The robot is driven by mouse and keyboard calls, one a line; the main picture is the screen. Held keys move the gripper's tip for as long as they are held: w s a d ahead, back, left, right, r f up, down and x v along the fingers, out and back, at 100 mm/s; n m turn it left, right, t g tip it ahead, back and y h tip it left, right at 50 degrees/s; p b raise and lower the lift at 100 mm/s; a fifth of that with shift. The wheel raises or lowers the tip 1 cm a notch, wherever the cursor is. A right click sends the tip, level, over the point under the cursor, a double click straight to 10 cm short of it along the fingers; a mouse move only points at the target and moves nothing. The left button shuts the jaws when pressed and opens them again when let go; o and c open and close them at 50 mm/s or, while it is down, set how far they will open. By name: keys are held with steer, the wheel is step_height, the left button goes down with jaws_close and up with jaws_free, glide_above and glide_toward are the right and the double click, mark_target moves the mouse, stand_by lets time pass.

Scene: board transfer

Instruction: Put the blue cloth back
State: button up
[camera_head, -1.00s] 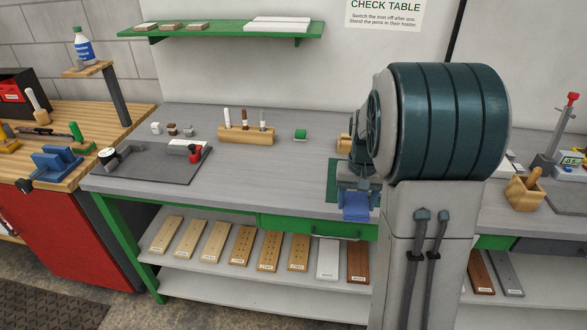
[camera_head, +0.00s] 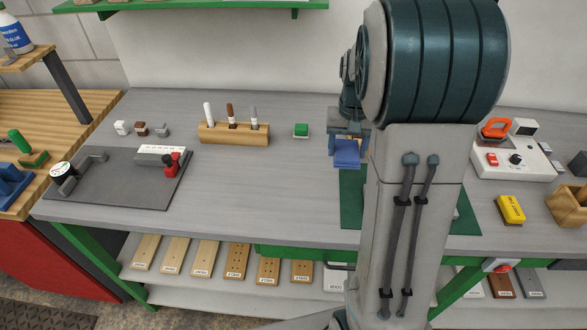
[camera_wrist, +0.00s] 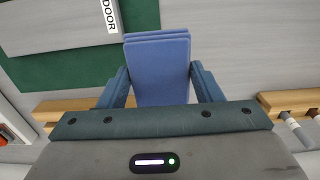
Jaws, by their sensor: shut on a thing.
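The blue cloth (camera_head: 347,152) is a folded pad in my gripper (camera_head: 348,140), held over the grey workbench near the far edge of the green mat (camera_head: 352,212). In the wrist view the cloth (camera_wrist: 158,68) sits between both fingers of my gripper (camera_wrist: 160,85), its layered edge pointing away from the palm. My arm hides much of the green mat. Whether the cloth touches the bench cannot be told.
A yellow box (camera_head: 510,209) and a white station (camera_head: 512,158) are to the right. Bare grey bench (camera_head: 260,190) lies left of the mat.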

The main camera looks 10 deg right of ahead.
steer(key=p, duration=0.3)
glide_above(298, 186)
step_height(298, 186, down, 7)
steer(key=shift+s+d+r, duration=0.1)
steer(key=shift+d+r, duration=0.05)
steer(key=shift+r, duration=0.05)
steer(key=shift+f, duration=2.15)
steer(key=shift+f, duration=0.15)
steer(key=o, duration=0.9)
steer(key=shift+o, duration=0.2)
